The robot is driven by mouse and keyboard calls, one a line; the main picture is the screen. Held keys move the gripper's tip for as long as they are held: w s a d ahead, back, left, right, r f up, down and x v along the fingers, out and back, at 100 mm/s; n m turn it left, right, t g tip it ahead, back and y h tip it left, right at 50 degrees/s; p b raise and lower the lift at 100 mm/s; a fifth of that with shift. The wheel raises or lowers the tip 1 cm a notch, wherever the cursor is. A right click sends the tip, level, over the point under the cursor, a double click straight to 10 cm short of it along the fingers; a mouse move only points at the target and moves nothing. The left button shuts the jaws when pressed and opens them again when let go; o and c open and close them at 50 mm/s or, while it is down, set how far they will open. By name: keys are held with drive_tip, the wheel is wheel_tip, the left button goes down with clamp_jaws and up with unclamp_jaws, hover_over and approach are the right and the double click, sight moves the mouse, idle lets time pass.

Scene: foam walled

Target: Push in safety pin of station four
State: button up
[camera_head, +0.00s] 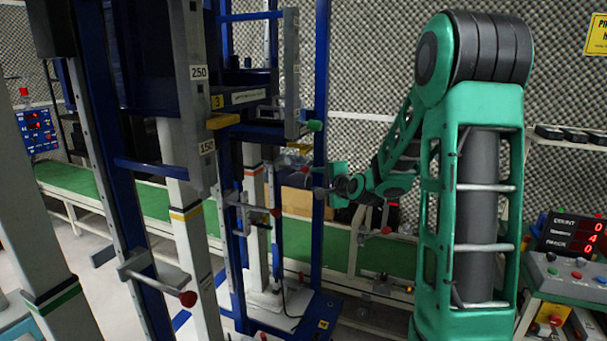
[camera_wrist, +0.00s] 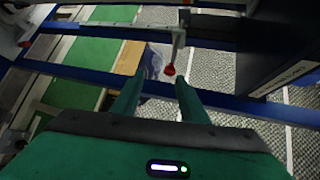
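A red-knobbed safety pin (camera_wrist: 169,70) shows in the wrist view on a grey metal bracket, just beyond my fingertips. My gripper (camera_wrist: 158,92) has its two green fingers spread, with nothing between them. The knob appears apart from both fingers, nearer the right one. In the head view my gripper (camera_head: 322,191) is beside a blue upright of the rear frame, its fingers small and partly unclear. A yellow plate marked 4 (camera_head: 323,324) sits at that frame's base. Another red knob (camera_head: 277,213) shows lower left of my gripper. How far the pins are pushed in cannot be told.
A nearer blue and grey frame with a plate marked 3 (camera_head: 217,101) stands left, with a red knob (camera_head: 188,298) low on it. A green conveyor (camera_head: 345,248) runs behind. A control panel (camera_head: 570,275) with a red display stands at right.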

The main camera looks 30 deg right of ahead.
sight(308, 171)
drive_tip(key=shift+m+t, duration=0.5)
drive_tip(key=shift+m, duration=0.3)
drive_tip(key=x, duration=0.4)
drive_tip(key=d+x, duration=0.1)
drive_tip(key=x, duration=0.3)
drive_tip(key=r+x, duration=0.1)
drive_tip(key=x, duration=0.3)
drive_tip(key=shift+d+r, duration=0.1)
drive_tip(key=shift+d, duration=0.05)
drive_tip(key=shift+c, duration=0.6)
clamp_jaws()
